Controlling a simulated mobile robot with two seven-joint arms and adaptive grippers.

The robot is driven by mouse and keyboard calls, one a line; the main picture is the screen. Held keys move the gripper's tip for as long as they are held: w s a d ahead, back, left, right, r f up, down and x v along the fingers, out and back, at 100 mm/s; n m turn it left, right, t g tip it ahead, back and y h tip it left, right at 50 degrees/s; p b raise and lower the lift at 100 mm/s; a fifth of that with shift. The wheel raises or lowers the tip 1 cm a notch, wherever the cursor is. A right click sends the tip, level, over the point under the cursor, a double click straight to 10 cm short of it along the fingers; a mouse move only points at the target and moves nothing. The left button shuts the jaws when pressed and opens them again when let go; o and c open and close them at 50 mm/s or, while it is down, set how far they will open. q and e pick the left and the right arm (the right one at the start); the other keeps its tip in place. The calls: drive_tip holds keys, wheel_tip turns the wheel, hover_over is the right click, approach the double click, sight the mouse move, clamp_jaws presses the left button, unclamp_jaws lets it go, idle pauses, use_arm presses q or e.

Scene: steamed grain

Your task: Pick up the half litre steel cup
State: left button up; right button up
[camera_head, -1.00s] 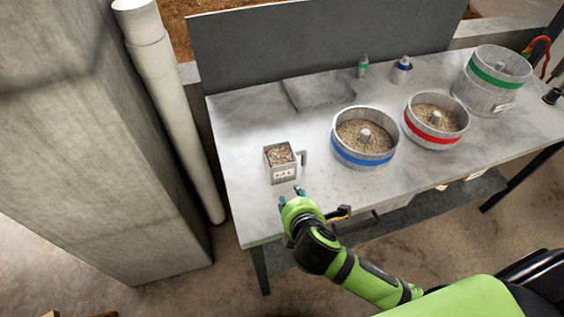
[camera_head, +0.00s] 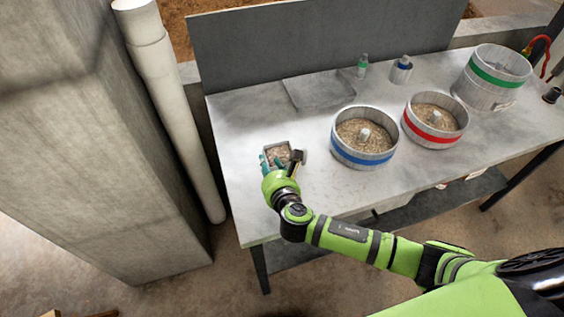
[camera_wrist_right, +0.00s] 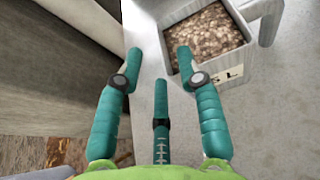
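The steel cup (camera_head: 277,148) is a small square metal cup full of brown grain, upright near the table's left front. It also shows at the upper right of the right wrist view (camera_wrist_right: 230,75), with a label on its near face and part of its handle. My right gripper (camera_head: 278,163) is at the cup's near side and covers its front in the head view. In the right wrist view, its teal fingers (camera_wrist_right: 160,60) are spread and empty. The right finger overlaps the cup's left edge; contact cannot be told. My left gripper is not in view.
A shallow tray (camera_head: 315,95) and two small bottles stand behind. A grey panel rises at the back.

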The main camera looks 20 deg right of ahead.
sight(281, 150)
drive_tip(key=x, duration=0.5)
drive_tip(key=shift+s, duration=0.1)
drive_tip(key=shift+r, duration=0.1)
drive_tip(key=shift+c, duration=0.4)
clamp_jaws()
drive_tip(key=shift+r, duration=0.1)
